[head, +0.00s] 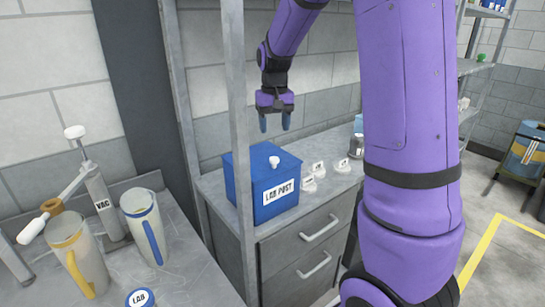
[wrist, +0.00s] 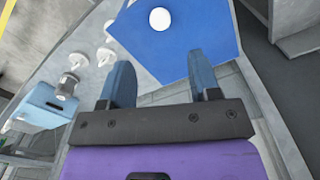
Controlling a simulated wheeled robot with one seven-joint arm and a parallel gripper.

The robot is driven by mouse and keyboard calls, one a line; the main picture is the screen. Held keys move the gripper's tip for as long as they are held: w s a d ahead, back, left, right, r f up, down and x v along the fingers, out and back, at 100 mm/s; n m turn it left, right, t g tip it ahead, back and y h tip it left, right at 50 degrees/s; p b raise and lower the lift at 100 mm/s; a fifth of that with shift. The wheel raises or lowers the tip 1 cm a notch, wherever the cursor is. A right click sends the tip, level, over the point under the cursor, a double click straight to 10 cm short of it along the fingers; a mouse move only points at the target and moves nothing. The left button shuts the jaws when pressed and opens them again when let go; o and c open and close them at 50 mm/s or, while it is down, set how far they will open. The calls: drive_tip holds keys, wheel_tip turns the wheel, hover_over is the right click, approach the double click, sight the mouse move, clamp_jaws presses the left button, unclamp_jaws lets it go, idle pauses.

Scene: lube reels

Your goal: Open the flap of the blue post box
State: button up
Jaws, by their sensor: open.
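The blue post box (head: 262,187) stands on a grey counter and has a white "LAB POST" label on its front. In the wrist view the box top (wrist: 200,30) and knob (wrist: 160,18) show beyond the fingers. My gripper (head: 276,122) is open and empty, pointing down above the box, apart from it. In the wrist view its two blue-grey fingers (wrist: 160,85) are spread, with the knob ahead of them and not between them.
Several small white labelled items (head: 315,172) sit right of the box on the counter (head: 335,184). A metal shelf post (head: 238,130) rises in front of the box's left side. Drawers (head: 312,250) are below.

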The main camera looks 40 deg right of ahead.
sight(274, 158)
wheel_tip(274, 158, down, 10)
drive_tip(key=shift+f, duration=0.1)
idle(0.4)
clamp_jaws()
